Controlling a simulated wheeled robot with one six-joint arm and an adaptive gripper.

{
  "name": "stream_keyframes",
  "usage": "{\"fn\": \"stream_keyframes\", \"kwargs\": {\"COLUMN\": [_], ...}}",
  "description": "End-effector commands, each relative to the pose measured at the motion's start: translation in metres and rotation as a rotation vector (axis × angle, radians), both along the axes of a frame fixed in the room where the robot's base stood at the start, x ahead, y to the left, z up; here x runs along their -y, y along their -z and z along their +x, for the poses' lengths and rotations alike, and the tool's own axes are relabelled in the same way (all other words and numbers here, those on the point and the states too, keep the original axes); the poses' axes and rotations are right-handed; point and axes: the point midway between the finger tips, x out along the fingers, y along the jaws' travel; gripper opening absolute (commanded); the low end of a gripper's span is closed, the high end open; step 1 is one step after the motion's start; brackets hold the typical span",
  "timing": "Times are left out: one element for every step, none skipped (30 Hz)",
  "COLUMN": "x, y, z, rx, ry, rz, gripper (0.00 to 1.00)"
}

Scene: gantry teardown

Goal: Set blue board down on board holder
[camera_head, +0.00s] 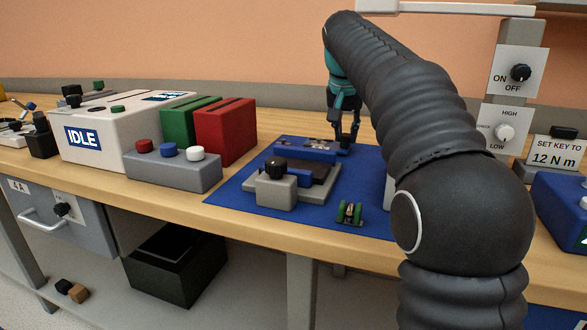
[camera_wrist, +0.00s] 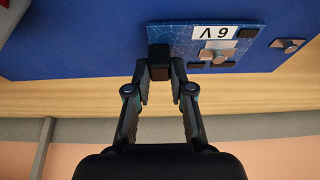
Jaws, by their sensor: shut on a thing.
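The blue board (camera_wrist: 245,50) carries a "6 V" label, small metal parts and a black block at one edge. My gripper (camera_wrist: 160,78) is shut on that black block. In the head view, my gripper (camera_head: 347,138) points down at the right end of the blue board (camera_head: 290,141), which shows just behind the board holder. The board holder (camera_head: 328,183) is a grey base on the blue mat, with blue bars, a dark recess and a grey block with a black knob at the front. I cannot tell whether the board touches the mat or hangs just above it.
The blue mat (camera_head: 232,190) has a small green-and-black part (camera_head: 350,212) near its front edge. Red (camera_head: 226,133) and green (camera_head: 183,122) boxes and a grey three-button box (camera_head: 172,172) stand at left. A switch panel (camera_head: 515,75) stands at right.

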Motion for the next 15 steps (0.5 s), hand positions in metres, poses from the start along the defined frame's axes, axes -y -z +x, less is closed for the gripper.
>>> {"fn": "stream_keyframes", "kwargs": {"x": [0.000,0.000,0.000,0.000,0.000,0.000,0.000,0.000,0.000,0.000,0.000,0.000,0.000,0.000,0.000], "y": [-0.007,-0.008,-0.010,-0.012,-0.014,-0.016,-0.017,-0.019,-0.021,-0.023,-0.025,-0.027,-0.029,-0.031,-0.033], "z": [0.000,0.000,0.000,0.000,0.000,0.000,0.000,0.000,0.000,0.000,0.000,0.000,0.000,0.000,0.000], "rx": [0.000,0.000,0.000,0.000,0.000,0.000,0.000,0.000,0.001,0.001,0.001,0.001,0.001,0.001,0.001], "ry": [0.000,0.000,0.000,0.000,0.000,0.000,0.000,0.000,0.000,0.000,0.000,0.000,0.000,0.000,0.000], "rz": [0.000,0.000,0.000,0.000,0.000,0.000,0.000,0.000,0.000,0.000,0.000,0.000,0.000,0.000,0.000], "gripper": [0.00,0.00,0.00,0.00,0.00,0.00,0.00,0.00,0.00,0.00,0.00,0.00,0.00,0.00,0.00]}}
